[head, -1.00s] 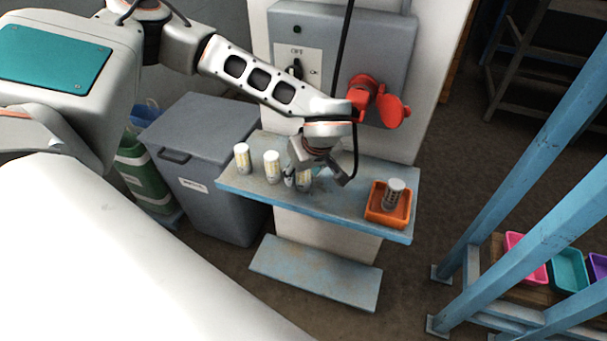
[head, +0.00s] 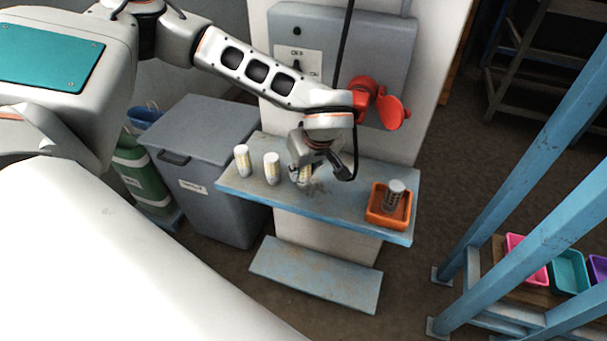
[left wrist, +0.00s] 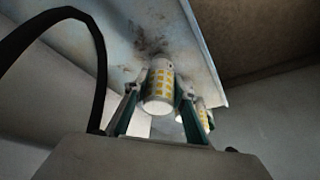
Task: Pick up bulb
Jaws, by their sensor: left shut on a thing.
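The bulb (head: 304,176) is a white cylinder with yellow markings, partly hidden by my gripper in the head view. My left gripper (head: 303,170) is shut on it over the shelf. In the left wrist view the bulb (left wrist: 158,91) sits between the two fingers (left wrist: 157,95). I cannot tell for sure whether its base is clear of the shelf. Two similar bulbs stand upright to the left, one at the far left (head: 242,161) and one nearer (head: 272,168). My right gripper is not in view.
The blue-grey shelf (head: 340,205) carries an orange tray (head: 374,212) at its right with a grey-and-white cylinder (head: 394,194) in it. A grey switch box with a red socket (head: 392,112) is behind my arm. A grey bin (head: 215,190) stands left. Shelf between gripper and tray is clear.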

